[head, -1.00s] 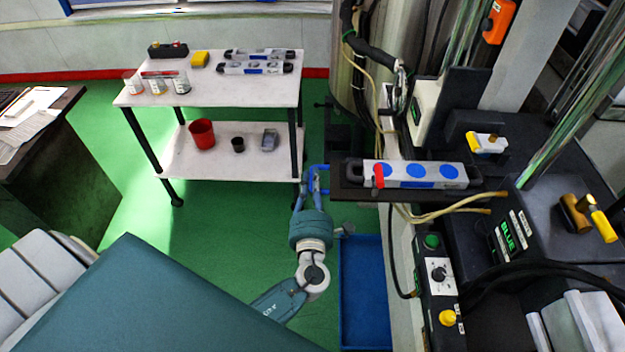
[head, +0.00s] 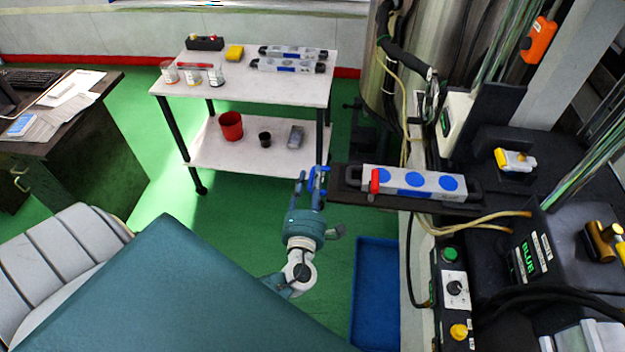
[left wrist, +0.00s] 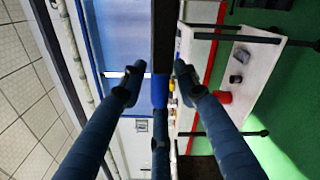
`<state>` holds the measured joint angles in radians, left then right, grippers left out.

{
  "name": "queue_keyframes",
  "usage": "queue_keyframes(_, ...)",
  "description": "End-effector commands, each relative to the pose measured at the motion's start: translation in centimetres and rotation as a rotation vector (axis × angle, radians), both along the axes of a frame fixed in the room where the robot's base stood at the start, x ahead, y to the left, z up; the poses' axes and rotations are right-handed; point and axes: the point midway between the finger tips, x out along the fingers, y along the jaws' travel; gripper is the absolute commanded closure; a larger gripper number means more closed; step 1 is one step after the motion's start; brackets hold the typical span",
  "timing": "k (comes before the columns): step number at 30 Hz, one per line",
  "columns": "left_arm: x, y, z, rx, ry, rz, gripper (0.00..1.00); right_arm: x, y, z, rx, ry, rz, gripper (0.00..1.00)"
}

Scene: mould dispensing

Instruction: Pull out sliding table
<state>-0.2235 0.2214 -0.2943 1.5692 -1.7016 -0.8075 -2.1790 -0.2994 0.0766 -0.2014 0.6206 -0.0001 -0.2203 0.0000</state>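The sliding table (head: 338,186) is a dark flat slab that sticks out to the left from the machine in the head view. A long white mould (head: 425,184) with blue discs and a red clip lies on it. My left gripper (head: 318,180) is at the slab's left end. Exact contact on each side is hard to see. My right gripper is not in view.
A white two-tier rack (head: 240,88) with moulds, jars and a red cup (head: 231,126) stands behind to the left. A blue tray (head: 376,300) lies on the floor below the slab. A desk (head: 85,140) stands at left. The green floor between is clear.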

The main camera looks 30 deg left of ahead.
Motion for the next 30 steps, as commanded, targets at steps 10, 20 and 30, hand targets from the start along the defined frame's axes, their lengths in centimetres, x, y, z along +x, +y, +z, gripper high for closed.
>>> queue_keyframes(10, -2.5, -1.3, -0.1, -0.002, 0.003, -0.002, 0.69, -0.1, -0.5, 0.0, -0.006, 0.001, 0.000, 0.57)
queue_keyframes(20, -8.6, -4.3, -0.1, -0.001, 0.003, -0.001, 0.69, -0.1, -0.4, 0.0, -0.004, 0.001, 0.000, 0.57)
queue_keyframes(30, -10.8, -5.4, 0.0, -0.001, -0.001, 0.001, 0.69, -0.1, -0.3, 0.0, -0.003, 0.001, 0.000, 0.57)
